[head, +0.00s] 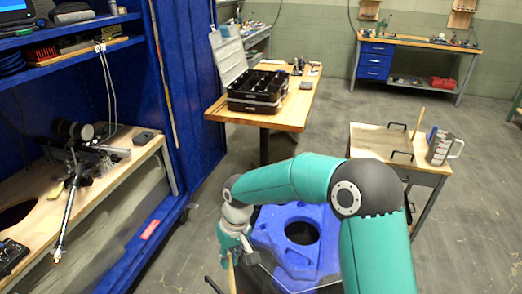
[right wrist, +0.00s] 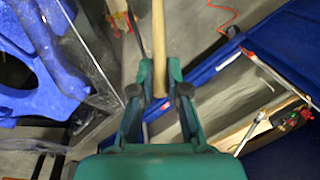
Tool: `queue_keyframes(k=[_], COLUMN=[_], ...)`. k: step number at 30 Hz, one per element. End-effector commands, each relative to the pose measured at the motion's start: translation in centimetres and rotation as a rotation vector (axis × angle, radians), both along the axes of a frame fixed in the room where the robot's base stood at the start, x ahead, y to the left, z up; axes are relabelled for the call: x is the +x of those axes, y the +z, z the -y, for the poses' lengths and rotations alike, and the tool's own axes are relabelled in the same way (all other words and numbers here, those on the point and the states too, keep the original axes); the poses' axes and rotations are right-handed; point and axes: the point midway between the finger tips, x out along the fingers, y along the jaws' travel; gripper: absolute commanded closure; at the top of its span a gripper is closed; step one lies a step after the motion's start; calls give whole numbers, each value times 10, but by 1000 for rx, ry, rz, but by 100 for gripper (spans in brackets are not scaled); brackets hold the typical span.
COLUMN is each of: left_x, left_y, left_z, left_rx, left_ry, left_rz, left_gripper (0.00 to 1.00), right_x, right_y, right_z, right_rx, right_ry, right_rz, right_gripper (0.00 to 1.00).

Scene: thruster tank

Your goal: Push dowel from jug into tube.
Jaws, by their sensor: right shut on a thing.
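My right gripper (head: 231,252) hangs at the left side of a blue moulded tank, low in the head view. It is shut on a thin wooden dowel (right wrist: 159,40); in the right wrist view the dowel runs between the two fingers (right wrist: 159,93) and out past their tips. In the head view only a short piece of dowel shows below the gripper. A grey jug (head: 441,148) with red markings stands on a small cart at the right. Another wooden stick (head: 418,122) stands upright beside it. I cannot make out a tube. My left gripper is not in view.
The blue tank (head: 269,236) has a round opening and lies partly behind my right arm. A wooden table (head: 262,116) with a black case (head: 257,92) stands behind. The cart (head: 375,140) has black handles. A wooden workbench (head: 70,215) and blue cabinet are left.

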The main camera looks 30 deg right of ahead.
Motion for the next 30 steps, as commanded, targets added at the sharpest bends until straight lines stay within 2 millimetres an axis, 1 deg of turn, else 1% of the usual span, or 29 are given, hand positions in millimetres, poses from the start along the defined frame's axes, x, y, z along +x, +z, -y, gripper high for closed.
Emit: queue_keyframes(k=[2, 4, 5, 8, 9, 12, 15, 18, 21, 25, 27, 30], left_x=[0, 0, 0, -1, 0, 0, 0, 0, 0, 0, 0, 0], left_y=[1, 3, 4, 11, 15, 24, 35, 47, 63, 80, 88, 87], left_z=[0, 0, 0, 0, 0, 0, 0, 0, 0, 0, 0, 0], left_rx=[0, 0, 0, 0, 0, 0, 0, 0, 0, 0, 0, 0], left_ry=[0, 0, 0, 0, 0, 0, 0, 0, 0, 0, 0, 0], left_rz=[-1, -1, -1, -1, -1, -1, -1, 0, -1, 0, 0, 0], left_gripper=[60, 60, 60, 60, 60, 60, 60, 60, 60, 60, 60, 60], right_x=[8, 22, 30, 61, 75, 105, 129, 147, 162, 170, 171, 170], right_y=[6, 14, 19, 39, 48, 70, 92, 110, 129, 142, 144, 139], right_z=[8, 18, 23, 45, 56, 83, 111, 140, 171, 207, 220, 226], right_rx=[-17, -33, -40, -63, -73, -96, -118, -142, -172, -215, -240, -254], right_ry=[-25, -54, -69, -122, -146, -200, -253, -305, -360, -417, -437, -443], right_rz=[39, 74, 87, 129, 144, 175, 201, 225, 254, 295, 320, 342], right_gripper=[100, 100, 100, 100, 100, 100, 100, 100, 100, 100, 100, 100])
